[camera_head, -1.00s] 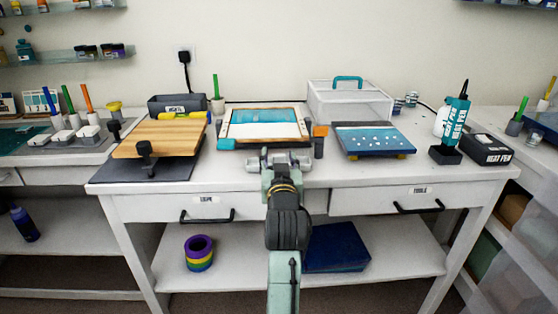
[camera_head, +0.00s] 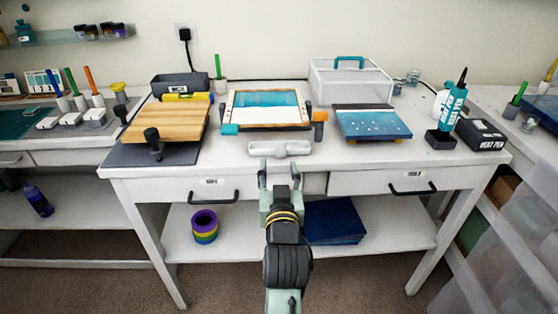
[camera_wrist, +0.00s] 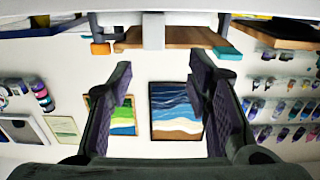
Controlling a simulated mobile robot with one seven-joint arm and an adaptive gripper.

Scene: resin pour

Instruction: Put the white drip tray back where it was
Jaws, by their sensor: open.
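A small white tray-like piece (camera_head: 280,148), which I take as the drip tray, lies near the front edge of the worktable, in front of the wooden frame with a teal picture (camera_head: 266,108). My gripper (camera_head: 279,174) is open and empty, just off the table's front edge, with a gap between its fingers and the white piece. In the wrist view, which is upside down, the open fingers (camera_wrist: 160,75) have only wall and pictures between them. The wooden frame (camera_wrist: 185,37) shows at the top there, with a pale part of the white piece (camera_wrist: 153,30) before it.
A wooden board (camera_head: 178,122) with dark clamps stands left. A blue panel (camera_head: 372,124) and a clear box (camera_head: 350,84) stand right. An orange block (camera_head: 320,117) and a teal block (camera_head: 230,129) flank the frame. The front strip of tabletop beside the white piece is clear.

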